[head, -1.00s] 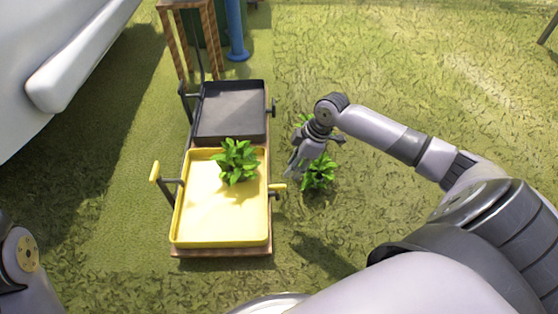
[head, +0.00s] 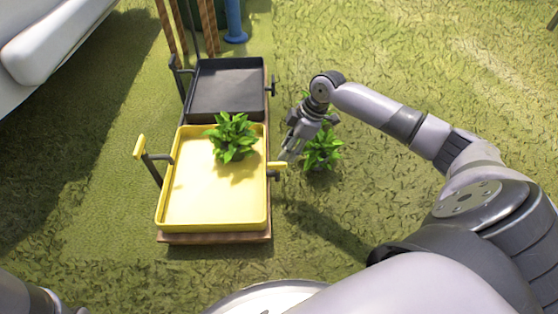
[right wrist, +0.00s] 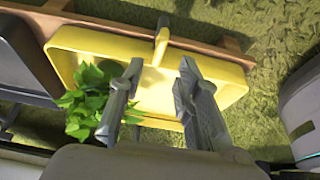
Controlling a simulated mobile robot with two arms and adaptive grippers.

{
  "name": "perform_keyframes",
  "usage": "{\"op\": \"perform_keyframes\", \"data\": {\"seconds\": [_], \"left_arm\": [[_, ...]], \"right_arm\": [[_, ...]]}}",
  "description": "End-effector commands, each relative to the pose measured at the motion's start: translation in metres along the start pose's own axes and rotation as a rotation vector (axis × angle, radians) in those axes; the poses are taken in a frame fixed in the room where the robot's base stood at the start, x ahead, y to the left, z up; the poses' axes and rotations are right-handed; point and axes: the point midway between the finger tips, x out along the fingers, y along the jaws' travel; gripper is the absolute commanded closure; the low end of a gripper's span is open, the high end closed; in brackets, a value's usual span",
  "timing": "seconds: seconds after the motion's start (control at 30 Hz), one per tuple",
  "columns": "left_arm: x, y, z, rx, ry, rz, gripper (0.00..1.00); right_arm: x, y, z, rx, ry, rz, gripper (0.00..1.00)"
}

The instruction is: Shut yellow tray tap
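The yellow tray (head: 162,203) lies in front of a dark tray. One yellow handle (head: 139,146) sits on a dark pipe at its left side. Another yellow handle (head: 278,164) sticks out from its right side on a short dark fitting. I cannot tell which is called the tap. My right gripper (head: 287,151) is just beyond the right handle, pointing down towards it. In the right wrist view its fingers (right wrist: 153,92) are apart and empty, with a yellow handle (right wrist: 162,37) ahead between them, apparently the right one. My left gripper is out of view.
A green plant (head: 233,137) stands in the yellow tray. Another plant (head: 322,150) is on the grass right beside my right gripper. The dark tray (head: 228,90) has its own dark handle. A blue post (head: 234,22) stands behind. Grass to the right is open.

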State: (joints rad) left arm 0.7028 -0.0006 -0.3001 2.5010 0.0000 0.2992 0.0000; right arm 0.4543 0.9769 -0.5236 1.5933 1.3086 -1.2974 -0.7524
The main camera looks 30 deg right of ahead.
Motion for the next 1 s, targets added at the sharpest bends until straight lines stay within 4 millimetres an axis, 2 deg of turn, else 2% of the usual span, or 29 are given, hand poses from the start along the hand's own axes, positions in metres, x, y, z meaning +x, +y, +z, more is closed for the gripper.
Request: {"op": "perform_keyframes", "data": {"seconds": [0.03, 0.1, 0.33, 0.5, 0.8, 1.0], "left_arm": [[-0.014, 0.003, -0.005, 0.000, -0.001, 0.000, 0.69], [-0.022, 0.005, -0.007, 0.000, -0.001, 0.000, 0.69], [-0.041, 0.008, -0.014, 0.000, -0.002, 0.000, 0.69], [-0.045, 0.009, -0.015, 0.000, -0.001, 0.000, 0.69], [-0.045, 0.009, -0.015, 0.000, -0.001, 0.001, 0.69], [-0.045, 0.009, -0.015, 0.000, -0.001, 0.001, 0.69]], "right_arm": [[0.018, 0.000, 0.002, 0.000, 0.002, -0.001, 0.69], [0.031, 0.000, 0.002, 0.000, 0.002, 0.000, 0.69], [0.060, 0.000, 0.001, -0.001, 0.001, 0.000, 0.69], [0.067, 0.001, 0.000, 0.000, 0.000, 0.002, 0.69], [0.067, 0.000, 0.000, 0.000, 0.000, 0.001, 0.69], [0.067, 0.000, 0.000, 0.000, 0.000, 0.001, 0.82]]}}
